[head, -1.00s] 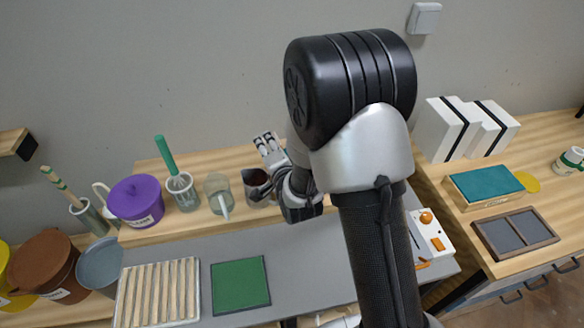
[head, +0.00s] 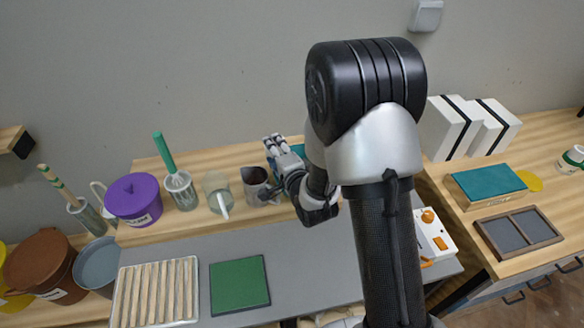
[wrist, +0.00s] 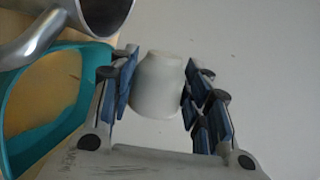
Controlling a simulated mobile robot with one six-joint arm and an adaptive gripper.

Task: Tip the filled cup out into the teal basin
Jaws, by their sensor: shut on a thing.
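My gripper (wrist: 160,72) is shut on a pale grey-white cup (wrist: 157,92), with a finger on each side of it. The cup's narrow end is at the top of the wrist view; its contents do not show. The teal basin (wrist: 52,134) is at the left of the wrist view, beside the gripper, with tan showing inside its rim. In the head view my gripper (head: 275,143) is at the back of the wooden shelf, and a bit of the teal basin (head: 298,150) shows behind it. The cup cannot be made out there.
A metal pitcher (head: 254,187) stands just left of my gripper; it also shows in the wrist view (wrist: 95,14). A glass jug (head: 215,190), a green-handled tool in a pot (head: 181,190) and a purple lidded pot (head: 133,203) stand farther left. The grey counter (head: 310,262) in front has clear room.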

